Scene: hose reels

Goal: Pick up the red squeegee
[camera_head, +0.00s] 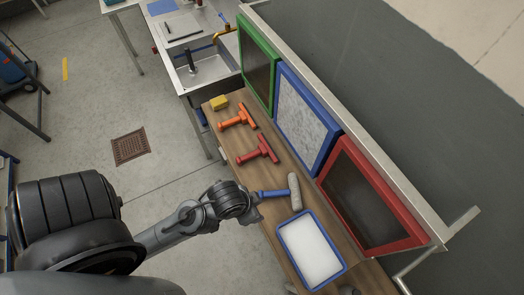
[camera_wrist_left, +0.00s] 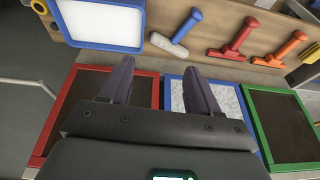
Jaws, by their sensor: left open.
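The red squeegee (camera_head: 257,150) lies on the wooden bench, between the orange squeegee and the blue-handled roller. It also shows in the left wrist view (camera_wrist_left: 233,40), beyond my fingers and to their right. My left gripper (camera_head: 257,203) is over the bench's front edge, close to the roller's handle end and nearer the camera than the red squeegee. In the left wrist view my left gripper (camera_wrist_left: 158,88) has its two fingers apart with nothing between them. My right gripper is not clearly seen.
The blue-handled roller (camera_head: 275,193) and a blue-rimmed white tray (camera_head: 281,234) lie on one side of the red squeegee. The orange squeegee (camera_head: 237,118) and yellow sponge (camera_head: 219,103) lie on the other. Green (camera_head: 246,35), blue (camera_head: 281,86) and red (camera_head: 331,172) framed panels stand along the back.

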